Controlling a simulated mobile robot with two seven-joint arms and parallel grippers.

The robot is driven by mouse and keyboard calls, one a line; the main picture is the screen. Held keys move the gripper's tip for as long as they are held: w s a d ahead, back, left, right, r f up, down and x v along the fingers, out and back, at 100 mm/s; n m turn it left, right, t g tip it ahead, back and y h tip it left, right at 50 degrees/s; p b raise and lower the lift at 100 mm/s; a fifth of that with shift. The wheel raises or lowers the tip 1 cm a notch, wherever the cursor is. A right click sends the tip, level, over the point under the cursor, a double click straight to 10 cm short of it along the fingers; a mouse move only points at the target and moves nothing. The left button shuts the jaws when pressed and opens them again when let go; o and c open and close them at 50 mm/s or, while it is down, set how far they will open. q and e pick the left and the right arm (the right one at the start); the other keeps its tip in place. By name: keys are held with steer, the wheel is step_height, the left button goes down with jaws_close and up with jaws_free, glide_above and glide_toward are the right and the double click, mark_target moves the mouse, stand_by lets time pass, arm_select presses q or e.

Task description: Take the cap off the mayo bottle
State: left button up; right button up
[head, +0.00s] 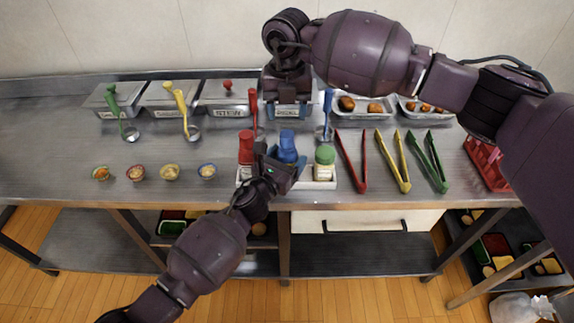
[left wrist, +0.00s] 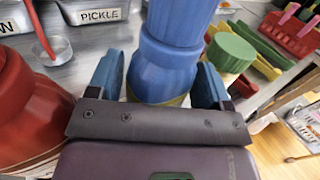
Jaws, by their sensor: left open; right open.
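A bottle with a blue cap (head: 287,147) stands in a white tray (head: 318,184) at the front middle of the counter. No label on it is legible. My left gripper (head: 284,164) is at this bottle. In the left wrist view the open left gripper (left wrist: 160,85) has one blue finger on each side of the blue cap (left wrist: 178,48), and I cannot tell whether they touch it. A red bottle (head: 246,148) stands to its left and a green-capped bottle (head: 325,160) to its right. My right gripper (head: 288,108) is open and empty, over the back of the counter.
Red tongs (head: 349,160), yellow tongs (head: 394,163) and green tongs (head: 427,163) lie to the right. Lidded pans (head: 222,97) and ladles stand at the back left. Small bowls (head: 170,172) line the left front. The counter between pans and bowls is mostly clear.

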mark_target(287, 134)
arm_select(q)
steer(key=c, duration=1.1)
steer(key=shift+o, duration=0.2)
arm_select(e)
steer(key=shift+w+d+r, duration=0.1)
steer(key=shift+w+r, duration=0.15)
steer(key=shift+r, duration=0.25)
steer(key=shift+d+r, duration=0.1)
steer(key=shift+d, duration=0.05)
steer(key=m, duration=0.2)
steer(key=f+m, duration=0.1)
steer(key=m, duration=0.2)
steer(key=shift+s+m, duration=0.15)
steer(key=shift+m, duration=0.15)
steer(key=m, duration=0.3)
steer(key=shift+s+a+f, duration=0.1)
steer(key=shift+a+f, duration=0.1)
steer(key=shift+a, duration=0.05)
steer(key=shift+f, duration=3.9)
steer(key=shift+c, duration=0.4)
